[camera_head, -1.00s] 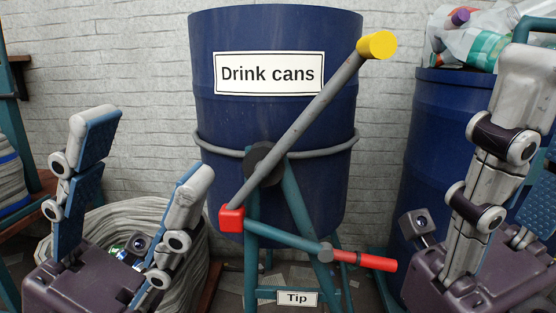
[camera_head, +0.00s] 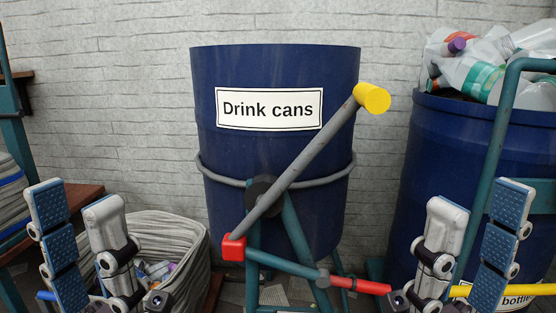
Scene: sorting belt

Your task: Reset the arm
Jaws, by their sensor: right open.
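My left gripper (camera_head: 75,208) is at the lower left, its two blue-padded fingers upright and apart with nothing between them. It stands in front of a grey basket (camera_head: 178,232). My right gripper (camera_head: 480,202) is at the lower right, its fingers also upright and apart, empty. It stands in front of the right-hand blue drum (camera_head: 425,165), with the red handle (camera_head: 360,286) just to its left. Neither gripper holds anything. The wrists are cut off by the bottom edge.
A blue drum labelled "Drink cans" (camera_head: 270,165) stands on a teal frame in the middle. Its grey lever has a yellow end (camera_head: 372,97) and a red block (camera_head: 233,247). Bagged bottles (camera_head: 480,75) top the right drum. A yellow bar (camera_head: 520,290) is at lower right.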

